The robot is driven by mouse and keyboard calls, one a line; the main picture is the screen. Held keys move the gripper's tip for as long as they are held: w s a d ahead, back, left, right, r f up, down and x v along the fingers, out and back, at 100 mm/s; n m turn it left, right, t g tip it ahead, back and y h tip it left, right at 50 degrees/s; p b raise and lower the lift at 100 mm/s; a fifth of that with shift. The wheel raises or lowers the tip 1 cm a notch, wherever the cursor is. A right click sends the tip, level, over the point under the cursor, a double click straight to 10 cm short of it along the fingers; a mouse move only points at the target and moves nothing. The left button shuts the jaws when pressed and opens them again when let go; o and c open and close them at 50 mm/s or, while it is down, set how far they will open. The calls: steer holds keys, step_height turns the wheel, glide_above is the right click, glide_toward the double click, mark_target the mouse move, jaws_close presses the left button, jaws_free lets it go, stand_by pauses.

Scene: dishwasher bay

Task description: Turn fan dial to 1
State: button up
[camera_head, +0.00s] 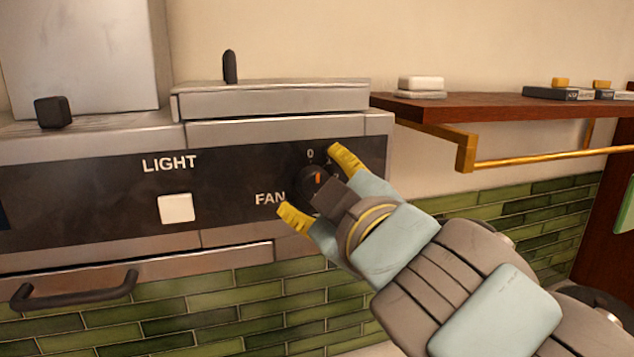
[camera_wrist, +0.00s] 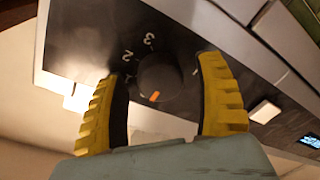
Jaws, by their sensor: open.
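The fan dial (camera_head: 313,183) is a round black knob with an orange pointer mark, on the dark control panel right of the word FAN. In the head view its mark points up, roughly toward the 0. The dial (camera_wrist: 164,78) also shows in the wrist view, with 3 and 2 printed beside it and the 1 partly by the left finger. My gripper (camera_head: 320,188) has yellow ribbed fingers spread on both sides of the dial. In the wrist view my gripper (camera_wrist: 163,70) is open, with gaps between both fingers and the knob; I see no clear contact.
A white LIGHT button (camera_head: 176,208) sits left on the same panel. A dark handle (camera_head: 75,290) juts out below left. A wooden shelf (camera_head: 500,111) with a brass rail (camera_head: 550,158) is at the right, above my arm. Green tiles (camera_head: 230,310) cover the wall below.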

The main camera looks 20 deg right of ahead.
steer(key=c, duration=1.2)
steer(key=shift+f+m+b, duration=0.25)
steer(key=shift+m+b, duration=0.05)
steer(key=shift+b, duration=0.55)
steer(key=shift+c, duration=0.2)
steer(key=shift+b, duration=0.55)
steer(key=m+b, duration=0.1)
steer(key=b, duration=0.2)
steer(key=m+b, duration=0.2)
steer(key=b, duration=0.2)
steer(key=shift+f+m, duration=0.3)
steer(key=m+b, duration=0.2)
steer(key=b, duration=0.3)
steer(key=shift+r+m+t, duration=0.1)
steer(key=shift+m+t, duration=0.2)
steer(key=m+b, duration=0.1)
steer(key=b, duration=0.2)
steer(key=shift+r+m, duration=0.1)
steer(key=shift+m, duration=0.3)
steer(key=shift+r+m+h+b, duration=0.2)
steer(key=shift+m+h+b, duration=0.1)
steer(key=shift+m+b, duration=0.1)
